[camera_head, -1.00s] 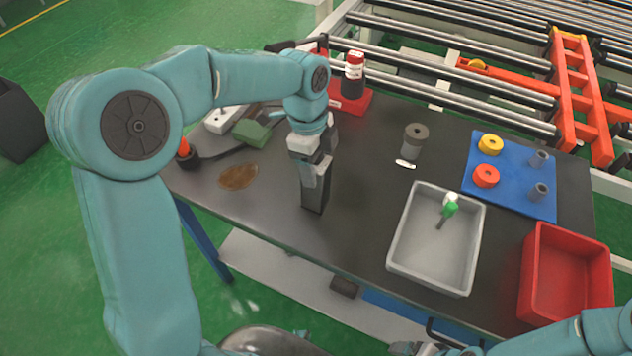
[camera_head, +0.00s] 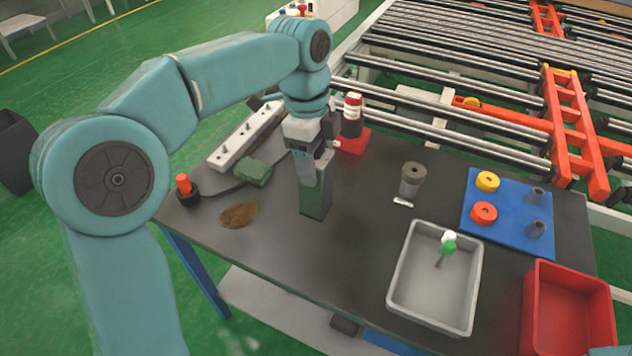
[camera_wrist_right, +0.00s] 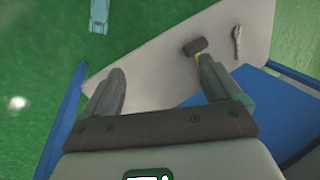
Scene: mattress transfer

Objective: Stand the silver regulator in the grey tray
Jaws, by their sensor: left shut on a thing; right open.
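My left gripper (camera_head: 314,172) is shut on an upright, dark, shiny block (camera_head: 315,202), seemingly the silver regulator. It is over the middle-left of the dark table; I cannot tell for sure whether its base is clear of the top. The grey tray (camera_head: 397,283) is on the table to the right and nearer to me. A green and white piece with a dark stem (camera_head: 447,248) is inside the tray. My right gripper (camera_wrist_right: 163,72) is open and empty in the right wrist view, over the floor and a pale lower shelf (camera_wrist_right: 150,75).
A red bin (camera_head: 532,310) stands right of the tray. A blue mat (camera_head: 510,215) holds yellow and red rings and grey pegs. A grey spool (camera_head: 411,180) stands behind the tray. A hammer (camera_wrist_right: 195,47) is on the shelf.

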